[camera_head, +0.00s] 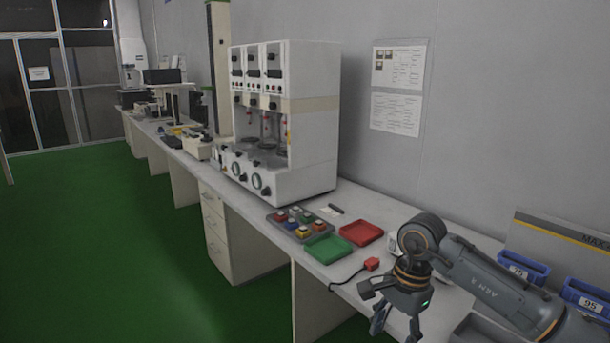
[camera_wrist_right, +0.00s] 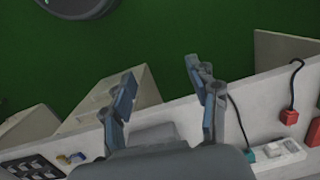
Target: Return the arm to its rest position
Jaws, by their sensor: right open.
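My right arm (camera_head: 485,272) comes in from the right in the head view and reaches over the front part of the bench. Its gripper (camera_head: 396,326) hangs fingers down near the bench's front edge, in front of the red block with a cable (camera_head: 372,264). The fingers are spread apart with nothing between them. In the right wrist view the open gripper (camera_wrist_right: 160,75) shows against the green floor and bench fronts, also empty. My left gripper is in neither view.
The bench (camera_head: 345,196) holds a green tray (camera_head: 326,248), a red tray (camera_head: 362,233), a dark tray of coloured blocks (camera_head: 283,230) and a tall white machine (camera_head: 315,120). Blue bins (camera_head: 523,268) stand at right, close to my arm. Green floor (camera_head: 120,240) is clear at left.

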